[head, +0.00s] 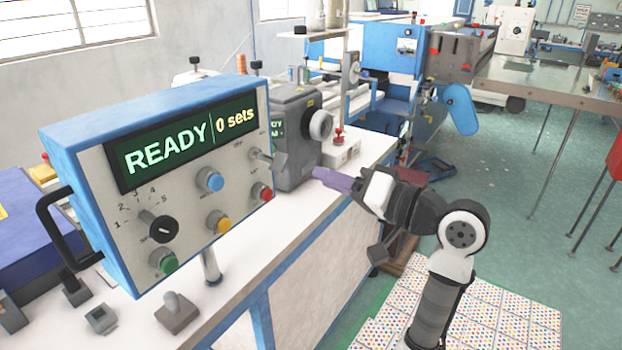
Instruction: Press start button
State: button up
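The control box (105,180) is blue with a pale front panel and stands at the left. Its display (190,145) reads "READY" and "0 sets". A green button (164,261) is at the panel's lower left, with a yellow button (219,221), a blue button (211,180) and a red button (262,191) to its right. Their small labels are not legible, so I cannot read which one says start. My gripper (330,179) is right of the panel, apart from it, pointing left. Its purple tip is seen from the side; its opening is unclear.
A black knob (163,229) and a toggle lever (268,158) are on the panel. A grey sewing machine head (296,140) stands behind it on the white table (262,248). A black handle (55,232) sticks out at the box's left. Open space lies before the panel.

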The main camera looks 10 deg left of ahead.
aim_at(170, 264)
jog(key=k, duration=1)
